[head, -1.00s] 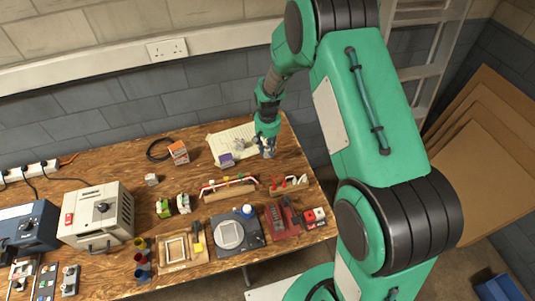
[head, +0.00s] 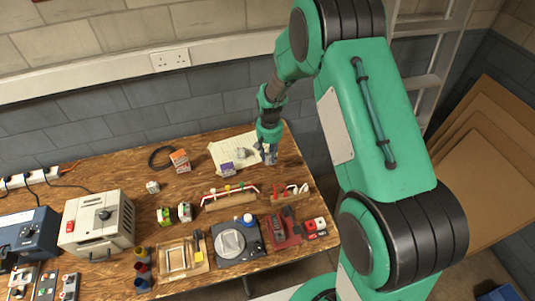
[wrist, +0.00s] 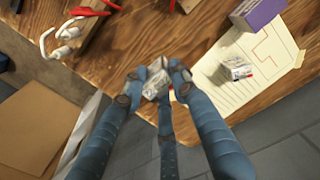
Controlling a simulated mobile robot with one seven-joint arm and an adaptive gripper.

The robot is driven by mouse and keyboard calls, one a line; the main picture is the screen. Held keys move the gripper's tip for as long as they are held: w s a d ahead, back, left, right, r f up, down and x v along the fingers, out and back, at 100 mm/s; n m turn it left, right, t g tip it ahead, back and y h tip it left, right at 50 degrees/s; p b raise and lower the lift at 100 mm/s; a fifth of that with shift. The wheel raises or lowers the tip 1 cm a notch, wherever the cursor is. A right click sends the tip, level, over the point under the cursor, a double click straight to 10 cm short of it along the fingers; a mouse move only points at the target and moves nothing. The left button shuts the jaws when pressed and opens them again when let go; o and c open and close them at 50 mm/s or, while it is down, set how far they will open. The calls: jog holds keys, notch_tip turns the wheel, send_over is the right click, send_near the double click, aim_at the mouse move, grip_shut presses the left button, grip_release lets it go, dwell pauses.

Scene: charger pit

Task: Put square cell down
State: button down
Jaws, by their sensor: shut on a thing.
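My gripper (wrist: 155,83) is shut on a small whitish square cell (wrist: 155,86), with its blue-grey fingers on both sides of it. In the head view my gripper (head: 269,155) is at the back right of the wooden bench, just right of the paper sheet (head: 222,149). The cell in it is mostly hidden there. I cannot tell whether the held cell touches the bench. A second small whitish block (wrist: 237,68) with a dark and red marking lies on the paper, apart from my gripper. It also shows in the head view (head: 241,153).
A purple box (head: 227,169) stands at the paper's front edge, and an orange-and-white box (head: 180,161) stands left of it. A rack with a red-and-white rod (head: 230,198) and a red-handled tool (wrist: 88,12) are nearby. The bench edge is close to my gripper.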

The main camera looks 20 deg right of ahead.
jog(key=shift+n, duration=0.3)
jog(key=shift+s+d+f+p, duration=0.2)
jog(key=shift+s+f, duration=0.1)
jog(key=shift+f, duration=0.45)
jog(key=shift+s+d+f+p, duration=0.2)
jog(key=shift+s+f, duration=0.1)
jog(key=shift+f, duration=0.4)
jog(key=shift+s+d+f+p, duration=0.2)
jog(key=shift+s+f, duration=0.1)
jog(key=shift+f, duration=0.45)
jog(key=w, duration=0.5)
jog(key=w+f+b, duration=0.1)
jog(key=w, duration=1)
jog(key=shift+d+f+b, duration=0.25)
jog(key=shift+b, duration=0.15)
jog(key=shift+f+b, duration=0.35)
jog(key=shift+f, duration=1.4)
jog(key=shift+f, duration=0.1)
